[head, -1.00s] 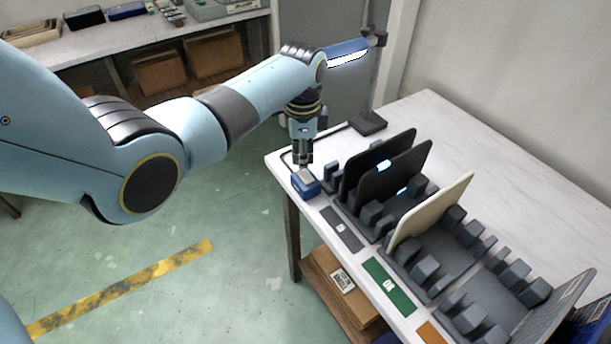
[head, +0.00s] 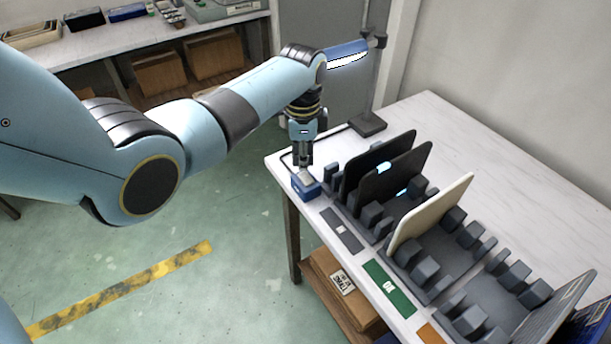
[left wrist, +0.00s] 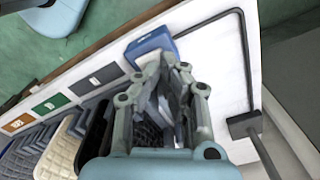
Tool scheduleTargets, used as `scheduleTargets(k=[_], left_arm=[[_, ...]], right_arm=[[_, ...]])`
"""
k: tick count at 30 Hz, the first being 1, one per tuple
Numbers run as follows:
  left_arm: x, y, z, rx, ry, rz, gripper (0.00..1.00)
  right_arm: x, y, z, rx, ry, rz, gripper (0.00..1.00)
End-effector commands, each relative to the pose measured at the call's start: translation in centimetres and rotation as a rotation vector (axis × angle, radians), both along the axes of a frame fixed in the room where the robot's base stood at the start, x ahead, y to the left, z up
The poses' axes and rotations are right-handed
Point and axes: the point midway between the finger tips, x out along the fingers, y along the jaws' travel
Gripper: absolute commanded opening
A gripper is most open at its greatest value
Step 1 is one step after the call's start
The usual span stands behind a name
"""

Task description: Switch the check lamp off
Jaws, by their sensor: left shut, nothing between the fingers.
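The check lamp (head: 347,57) has a blue head on a dark post at the far left corner of the table. Its underside glows white, so it is lit. A small blue switch box (head: 311,191) with a grey top sits at the table's left edge; its blue body also shows in the left wrist view (left wrist: 150,44). My left gripper (head: 304,167) points down, shut and empty, with its fingertips at the grey top of the box. Whether they touch it I cannot tell. The fingers partly hide the top. My right gripper is not in view.
Dark panels (head: 391,175) and a cream panel (head: 433,212) stand in grey slotted racks just right of the switch box. A dark cable runs from the box towards the lamp base (head: 368,125). The table's right side (head: 500,150) is clear.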

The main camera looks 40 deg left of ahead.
Motion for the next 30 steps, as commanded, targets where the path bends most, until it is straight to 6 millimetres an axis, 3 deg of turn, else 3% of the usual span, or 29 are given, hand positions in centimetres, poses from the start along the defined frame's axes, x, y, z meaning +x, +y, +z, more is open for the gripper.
scheduleTargets(k=[30], left_arm=[[0.0, 0.0, -1.3, 0.0, 0.0, 0.0, 0.0]], right_arm=[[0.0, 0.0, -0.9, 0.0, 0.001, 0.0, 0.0]])
